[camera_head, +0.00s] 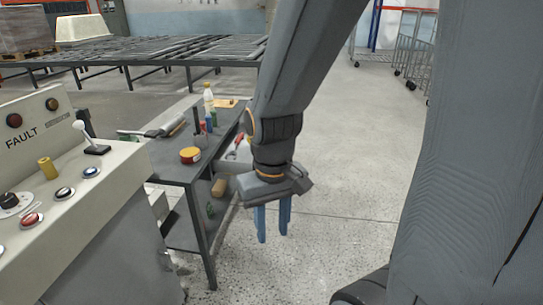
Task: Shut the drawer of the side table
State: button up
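The side table (168,171) is a dark grey metal table left of centre, with a lower shelf. Its drawer (242,161) seems to stick out on the right side, below the tabletop, with a red-handled item and pale items in it. My arm hides much of the drawer, so I cannot tell how far out it is. My gripper (273,237) points down in front of the drawer, to the right of the table's near leg. Its two blue fingers are apart with nothing between them. I see no contact with the drawer.
A control console (70,190) stands close on the left. A roller conveyor (140,52) runs behind. The floor (345,160) to the right is clear up to wire carts (412,60).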

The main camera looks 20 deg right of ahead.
aim_at(243, 164)
jog(key=z, duration=0.95)
jog(key=i, duration=1.6)
jog(key=u, duration=0.8)
